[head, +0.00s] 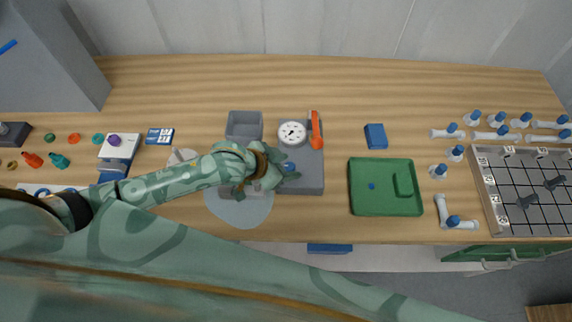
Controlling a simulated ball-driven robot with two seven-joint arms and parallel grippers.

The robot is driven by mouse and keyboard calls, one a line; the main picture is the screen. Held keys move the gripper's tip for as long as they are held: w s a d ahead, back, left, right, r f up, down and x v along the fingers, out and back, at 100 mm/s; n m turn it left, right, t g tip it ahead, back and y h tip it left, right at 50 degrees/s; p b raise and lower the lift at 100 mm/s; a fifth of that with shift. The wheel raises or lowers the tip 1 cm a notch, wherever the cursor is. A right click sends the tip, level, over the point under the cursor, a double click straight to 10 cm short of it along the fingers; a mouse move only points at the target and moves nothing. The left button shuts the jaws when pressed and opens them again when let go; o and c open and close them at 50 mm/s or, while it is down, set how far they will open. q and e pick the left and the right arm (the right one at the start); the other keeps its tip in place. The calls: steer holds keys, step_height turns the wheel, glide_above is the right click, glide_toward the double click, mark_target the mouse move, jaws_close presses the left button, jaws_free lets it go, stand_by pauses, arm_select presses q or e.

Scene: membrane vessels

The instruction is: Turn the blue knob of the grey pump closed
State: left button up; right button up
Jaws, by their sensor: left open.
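The grey pump (312,180) stands on the wooden bench near the middle, with a round white gauge (292,132) and an orange lever (316,132) at its back. The blue knob (289,167) shows on its upper face, partly hidden by my left gripper. My left gripper (287,174) reaches in from the left over the pump's left part. Its fingers are open around or beside the knob; I cannot tell whether they touch it. My right gripper is not in view.
A grey open box (244,126) stands behind my left gripper. A green tray (385,209) and a blue block (376,136) lie to the right of the pump. A gridded rack (528,183) and several white fittings with blue knobs fill the right end.

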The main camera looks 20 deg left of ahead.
arm_select(q)
steer(key=c, duration=1)
